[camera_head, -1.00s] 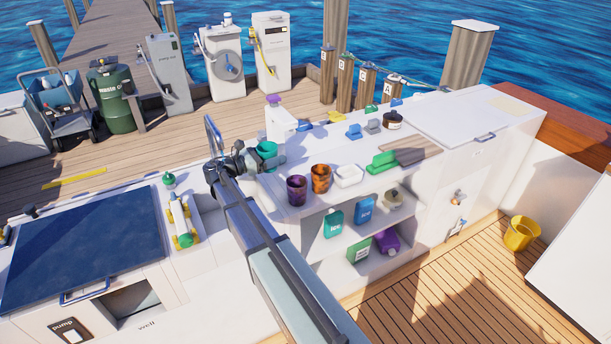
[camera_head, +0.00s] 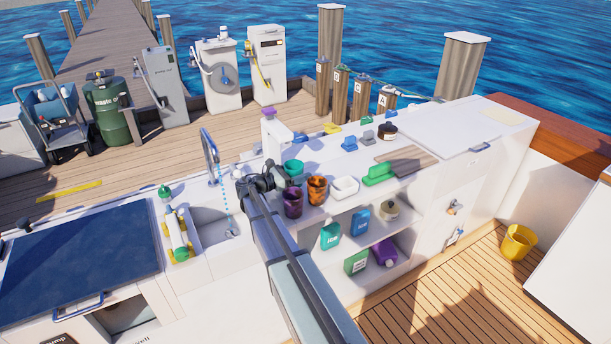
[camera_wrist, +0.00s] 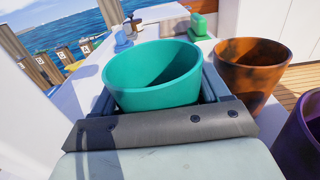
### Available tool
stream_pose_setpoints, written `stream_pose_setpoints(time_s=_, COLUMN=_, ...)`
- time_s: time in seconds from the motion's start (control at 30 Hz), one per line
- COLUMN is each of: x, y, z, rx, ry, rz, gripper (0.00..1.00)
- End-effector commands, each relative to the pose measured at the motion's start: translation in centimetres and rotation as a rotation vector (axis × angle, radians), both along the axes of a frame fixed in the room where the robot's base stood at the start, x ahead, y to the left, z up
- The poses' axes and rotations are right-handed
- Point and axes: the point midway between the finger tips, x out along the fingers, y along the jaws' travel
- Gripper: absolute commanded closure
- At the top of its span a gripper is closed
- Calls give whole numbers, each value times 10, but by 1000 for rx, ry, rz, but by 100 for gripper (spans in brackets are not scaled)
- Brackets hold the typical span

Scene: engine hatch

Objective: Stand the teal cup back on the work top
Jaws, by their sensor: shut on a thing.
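The teal cup (camera_head: 293,168) is upright at the left end of the white work top (camera_head: 330,220). My gripper (camera_head: 278,180) is shut on it. In the wrist view the teal cup (camera_wrist: 155,75) sits between the two fingers of my gripper (camera_wrist: 158,95), its open mouth up and empty inside. The cup's bottom is hidden, so I cannot tell whether it touches the work top.
A purple cup (camera_head: 293,203) and an orange-brown cup (camera_head: 317,190) stand close to the right of the teal cup. A sink (camera_head: 210,225) with a tap (camera_head: 209,150) is left.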

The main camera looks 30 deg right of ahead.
Motion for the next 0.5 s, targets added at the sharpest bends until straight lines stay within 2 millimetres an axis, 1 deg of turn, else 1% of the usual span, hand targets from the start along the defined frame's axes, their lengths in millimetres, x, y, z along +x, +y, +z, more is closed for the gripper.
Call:
stream_pose_setpoints(time_s=0.1, x=0, y=-16, z=-8, rx=-1, ry=1, rz=-3, gripper=56)
stream_pose_setpoints(time_s=0.2, x=0, y=-25, z=-19, rx=-1, ry=3, rz=0, gripper=56)
stream_pose_setpoints(time_s=0.3, x=0, y=-29, z=-23, rx=-1, ry=2, rz=0, gripper=56)
stream_pose_setpoints(time_s=0.5, x=0, y=-29, z=-22, rx=-1, ry=1, rz=0, gripper=56)
